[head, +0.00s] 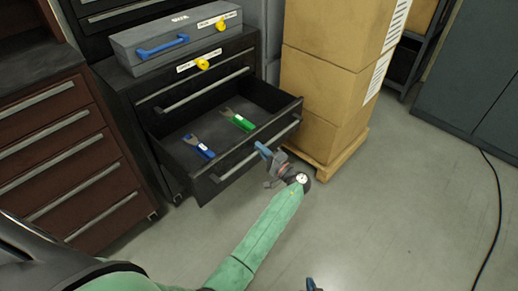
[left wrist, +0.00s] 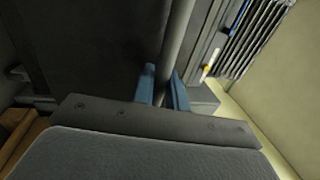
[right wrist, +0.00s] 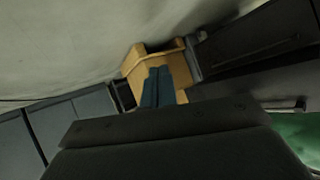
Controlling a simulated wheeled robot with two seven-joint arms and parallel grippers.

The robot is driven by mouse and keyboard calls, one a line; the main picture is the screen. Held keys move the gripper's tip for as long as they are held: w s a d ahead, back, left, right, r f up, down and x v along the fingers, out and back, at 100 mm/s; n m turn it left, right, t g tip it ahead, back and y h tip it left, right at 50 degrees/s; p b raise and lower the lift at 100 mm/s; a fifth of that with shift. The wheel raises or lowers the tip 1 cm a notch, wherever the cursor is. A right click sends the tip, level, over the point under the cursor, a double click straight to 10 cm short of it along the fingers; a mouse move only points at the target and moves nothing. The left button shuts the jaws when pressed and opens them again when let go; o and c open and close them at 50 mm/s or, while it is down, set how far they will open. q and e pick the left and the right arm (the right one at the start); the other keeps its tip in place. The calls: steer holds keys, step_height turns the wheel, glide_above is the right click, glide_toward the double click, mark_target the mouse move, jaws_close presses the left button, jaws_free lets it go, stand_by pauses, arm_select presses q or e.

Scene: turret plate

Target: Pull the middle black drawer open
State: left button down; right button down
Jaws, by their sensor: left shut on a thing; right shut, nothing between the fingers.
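The black cabinet (head: 125,92) has a drawer pulled out below a closed upper drawer (head: 195,84). The open black drawer (head: 205,186) shows its inside, with a blue-handled tool (head: 199,146) and a green-handled tool (head: 238,121) lying in it. My left gripper (head: 266,152) is at the right part of the drawer's long bar handle (head: 245,160). In the left wrist view its blue fingers (left wrist: 164,90) are shut on the handle bar (left wrist: 178,45). My right gripper (right wrist: 157,88) is shut and empty; only its tip shows at the head view's bottom edge.
Stacked cardboard boxes (head: 320,100) on a wooden pallet (head: 338,165) stand close right of the drawer. A red-brown cabinet (head: 55,150) stands left. A grey toolbox (head: 175,40) sits on the black cabinet. A black cable (head: 497,200) lies right; the floor (head: 390,220) between is clear.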

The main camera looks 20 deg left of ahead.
arm_select(q)
steer(key=c, duration=1.5)
jaws_free()
